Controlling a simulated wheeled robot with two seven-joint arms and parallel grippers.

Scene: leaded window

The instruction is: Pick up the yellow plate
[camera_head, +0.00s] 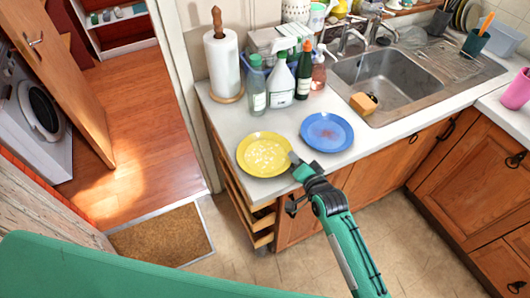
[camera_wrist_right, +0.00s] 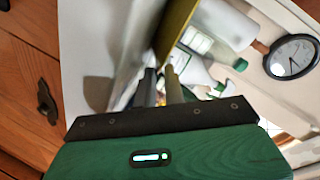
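The yellow plate (camera_head: 262,157), with pale specks in its middle, is at the left end of the white counter. My right gripper (camera_head: 294,161) is at the plate's right rim. In the right wrist view the plate (camera_wrist_right: 176,28) is seen edge-on, its rim at the fingertips. The two fingers (camera_wrist_right: 160,75) are close together and look shut on that rim. I cannot tell whether the plate touches the counter. My left gripper is not in view.
A blue plate (camera_head: 327,132) lies just right of the yellow one. Several bottles (camera_head: 281,82) and a paper towel roll (camera_head: 222,65) stand behind. A sink (camera_head: 392,75) with a sponge (camera_head: 363,103) is to the right. An open drawer (camera_head: 262,226) is below the counter.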

